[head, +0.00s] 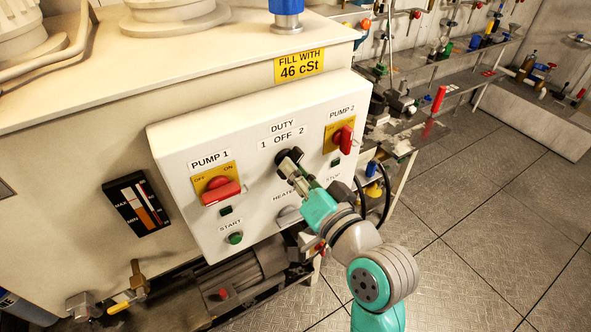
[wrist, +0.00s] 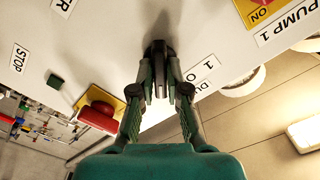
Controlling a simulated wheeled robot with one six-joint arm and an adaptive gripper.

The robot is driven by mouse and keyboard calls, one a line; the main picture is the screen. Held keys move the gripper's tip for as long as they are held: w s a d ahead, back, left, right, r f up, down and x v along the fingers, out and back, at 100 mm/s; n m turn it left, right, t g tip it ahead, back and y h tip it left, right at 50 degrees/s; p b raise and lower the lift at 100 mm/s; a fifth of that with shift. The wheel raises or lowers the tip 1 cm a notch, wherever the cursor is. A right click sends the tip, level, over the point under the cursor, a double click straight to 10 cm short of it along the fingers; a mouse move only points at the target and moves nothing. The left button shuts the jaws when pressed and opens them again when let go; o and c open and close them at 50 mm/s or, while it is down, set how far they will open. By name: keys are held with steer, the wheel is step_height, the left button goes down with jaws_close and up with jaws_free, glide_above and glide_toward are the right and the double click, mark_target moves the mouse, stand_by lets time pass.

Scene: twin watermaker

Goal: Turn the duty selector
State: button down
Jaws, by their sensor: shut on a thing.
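The duty selector (head: 290,157) is a black knob on the white control panel (head: 178,143), under the label "DUTY 1 OFF 2" (head: 282,136). My gripper (head: 291,164) reaches it from the lower right, with its fingers at the knob. In the wrist view, the two fingers of my gripper (wrist: 160,88) are closed on the dark knob (wrist: 158,48) from both sides. The fingers hide part of the knob, so I cannot tell which position it points to.
The red PUMP 1 switch (head: 221,190) is left of the selector and the red PUMP 2 switch (head: 344,138) is right of it, close to my gripper. A green start button (head: 235,238) sits lower left. Open floor (head: 490,220) lies to the right.

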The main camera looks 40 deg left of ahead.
steer(key=shift+m, duration=0.4)
steer(key=c, duration=1.2)
jaws_free()
steer(key=shift+o, duration=0.2)
steer(key=shift+d, duration=0.1)
steer(key=v, duration=1.2)
steer(key=shift+f, duration=0.1)
